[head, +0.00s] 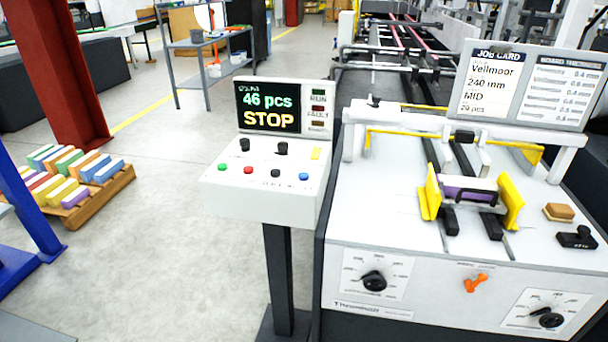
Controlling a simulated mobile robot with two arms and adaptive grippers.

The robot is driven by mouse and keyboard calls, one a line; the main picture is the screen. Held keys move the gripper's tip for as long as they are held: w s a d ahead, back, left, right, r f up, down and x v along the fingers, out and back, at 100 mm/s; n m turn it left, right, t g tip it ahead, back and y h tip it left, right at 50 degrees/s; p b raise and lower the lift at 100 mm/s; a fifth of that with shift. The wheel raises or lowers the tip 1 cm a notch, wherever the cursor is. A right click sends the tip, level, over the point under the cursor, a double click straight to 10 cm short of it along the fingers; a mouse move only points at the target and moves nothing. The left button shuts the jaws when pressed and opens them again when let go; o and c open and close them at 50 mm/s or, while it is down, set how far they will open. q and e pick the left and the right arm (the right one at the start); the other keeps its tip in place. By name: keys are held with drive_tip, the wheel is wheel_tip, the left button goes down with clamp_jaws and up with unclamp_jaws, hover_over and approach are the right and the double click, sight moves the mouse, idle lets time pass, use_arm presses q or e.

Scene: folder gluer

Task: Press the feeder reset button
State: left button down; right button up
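The control panel (258,205) stands on a dark post in the middle of the head view. A row of small buttons sits on its sloped face: green (222,167), red (248,170), black (275,173) and blue (303,176). Their labels are too small to read, so I cannot tell which one is the feeder reset. Two black knobs (281,148) and a yellow piece (315,153) sit above them. The display (267,107) reads "46 pcs STOP", beside lamps marked RUN and FAULT. Neither of my grippers is in view.
The folder gluer (400,228) stands right of the panel, with yellow guides (510,203), a job card (490,83), an orange lever (475,283) and dials. A pallet of colourful cartons (100,193) lies at left near a red column (62,75). Floor left of the panel is clear.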

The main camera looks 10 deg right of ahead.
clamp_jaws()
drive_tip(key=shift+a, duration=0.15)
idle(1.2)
